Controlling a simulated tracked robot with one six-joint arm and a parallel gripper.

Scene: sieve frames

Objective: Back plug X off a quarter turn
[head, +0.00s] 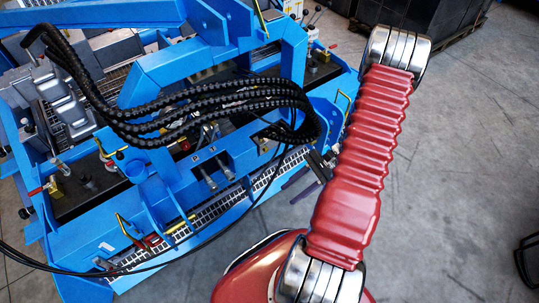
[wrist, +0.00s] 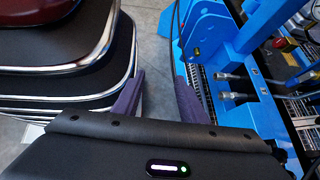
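My gripper (wrist: 159,78) shows two purple fingers standing well apart in the wrist view, with only grey floor between them. In the head view my gripper (head: 306,172) is partly hidden behind my red arm, just right of the blue machine's front edge. Two grey cylindrical plugs, a left plug (head: 208,179) and a right plug (head: 226,169), sit side by side on the machine's blue front panel below small markings. The wrist view shows two similar plugs, an upper one (wrist: 229,77) and a lower one (wrist: 236,96), right of the fingers. I cannot read which is X. My gripper touches neither.
The blue machine (head: 160,200) fills the left side. Thick black ribbed hoses (head: 200,108) arch above the plugs, and a thin black cable runs across the front. A slotted rail (head: 215,208) lies along the front edge. Grey floor (head: 460,130) is open to the right.

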